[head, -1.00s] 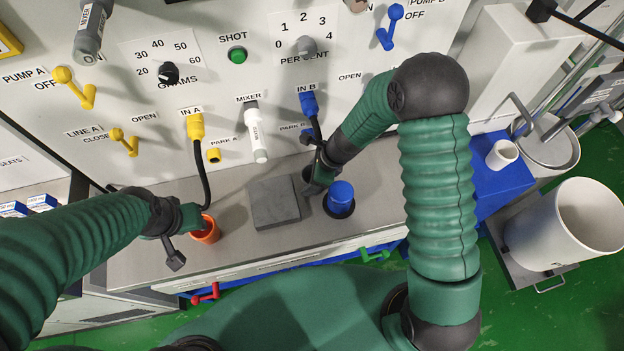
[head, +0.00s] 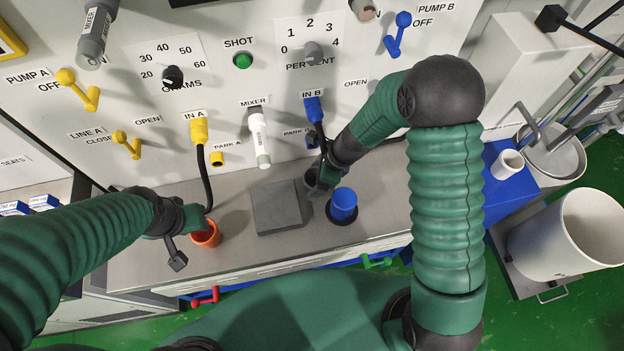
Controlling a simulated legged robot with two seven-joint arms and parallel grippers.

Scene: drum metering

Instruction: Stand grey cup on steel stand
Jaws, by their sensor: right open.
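A dark grey cup (head: 311,180) stands on the bench behind the blue cup, partly hidden by my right gripper. My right gripper (head: 321,186) is open, with its fingers down at the cup's right side; whether they touch it I cannot tell. A flat grey square block (head: 277,208), which looks like the steel stand, lies on the bench to the left of the cup, and its top is bare. My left gripper (head: 196,224) is at an orange cup (head: 206,234) at the left; its fingers are mostly hidden.
A blue cup (head: 342,204) sits in a dark ring just in front of my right gripper. Black hoses hang from the IN A (head: 199,131) and IN B (head: 314,110) connectors. A white mixer handle (head: 260,140) juts out above the block. A white mug (head: 508,164) stands at the right.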

